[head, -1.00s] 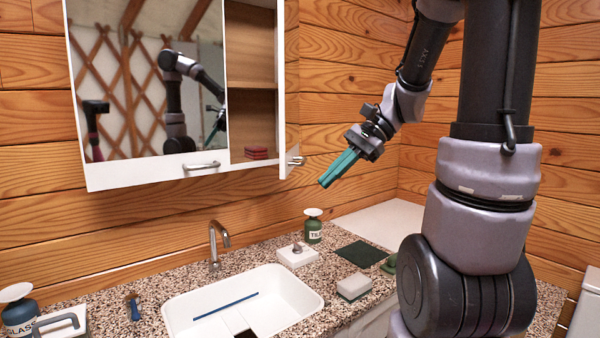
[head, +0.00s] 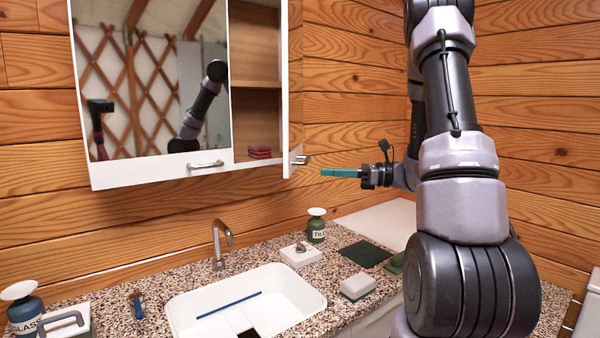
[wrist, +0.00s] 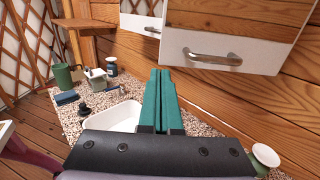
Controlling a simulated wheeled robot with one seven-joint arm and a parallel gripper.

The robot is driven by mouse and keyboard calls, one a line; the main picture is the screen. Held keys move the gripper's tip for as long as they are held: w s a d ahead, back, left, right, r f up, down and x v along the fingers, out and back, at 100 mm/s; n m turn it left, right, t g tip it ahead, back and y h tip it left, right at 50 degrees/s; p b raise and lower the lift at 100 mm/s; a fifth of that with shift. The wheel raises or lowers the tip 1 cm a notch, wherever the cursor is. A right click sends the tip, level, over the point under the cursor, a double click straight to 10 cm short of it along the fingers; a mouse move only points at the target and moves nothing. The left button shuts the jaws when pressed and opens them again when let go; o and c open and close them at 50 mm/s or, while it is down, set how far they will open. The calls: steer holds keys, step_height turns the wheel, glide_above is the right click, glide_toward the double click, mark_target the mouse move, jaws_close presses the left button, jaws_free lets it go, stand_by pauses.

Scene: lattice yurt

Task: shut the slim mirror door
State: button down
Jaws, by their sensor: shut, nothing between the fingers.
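The slim mirror door (head: 291,165) stands swung out at the right end of the wall cabinet (head: 257,90), seen nearly edge-on. The shelves behind it are exposed. Its handle (head: 300,160) sticks out to the right near the lower end. In the wrist view the door's mirrored outer face (wrist: 245,25) is at the upper right, with a white lower strip and a metal handle (wrist: 212,57). My gripper (head: 323,172) points left, just right of the handle and slightly lower, apparently apart from it. Its teal fingers (wrist: 160,75) are together and empty.
The wide mirror door (head: 150,85) beside the opening is closed. Below are a sink (head: 285,290), a faucet (head: 220,245), a soap bottle (head: 316,228), a sponge (head: 357,287) and a dark cloth (head: 366,254) on the speckled counter. The air between cabinet and counter is free.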

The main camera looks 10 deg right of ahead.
mark_target(289, 170)
steer(key=x, duration=0.8)
steer(key=shift+w+a, duration=0.1)
steer(key=shift+a, duration=0.2)
steer(key=shift+a, duration=0.1)
steer(key=w+d+x, duration=0.1)
steer(key=w+x, duration=0.2)
steer(key=x, duration=1.4)
steer(key=shift+w+d, duration=0.15)
steer(key=shift+w, duration=0.05)
